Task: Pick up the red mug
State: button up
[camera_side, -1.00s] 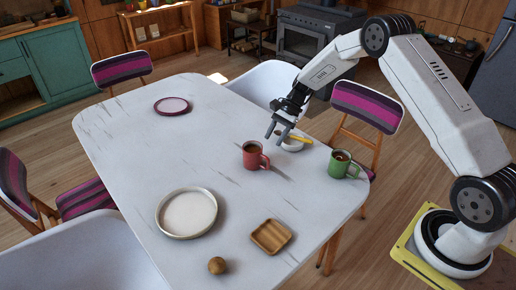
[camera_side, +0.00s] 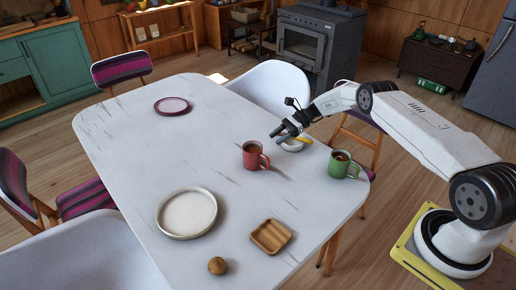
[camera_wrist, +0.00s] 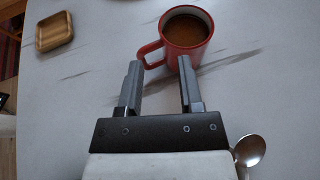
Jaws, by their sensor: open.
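The red mug (camera_side: 252,156) stands upright on the white table, with dark brown liquid inside. Its handle is on its right side in the side view. In the wrist view the red mug (camera_wrist: 186,36) is just ahead of the fingertips, with its handle at the left, in front of the space between the fingers. My gripper (camera_side: 278,133) is open and empty, level with the mug's upper part and behind it to the right. In the wrist view my gripper (camera_wrist: 160,62) shows two spread fingers. The right fingertip looks very close to the mug; I cannot tell if it touches.
A green mug (camera_side: 338,168) stands to the right. A white plate (camera_side: 187,213), wooden tray (camera_side: 270,247) and brown ball (camera_side: 217,266) lie nearer. The table left of the mug is clear.

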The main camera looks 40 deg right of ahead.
aim_at(261, 154)
jog(key=shift+x, duration=3.95)
grip_shut()
jog(key=shift+f, duration=0.15)
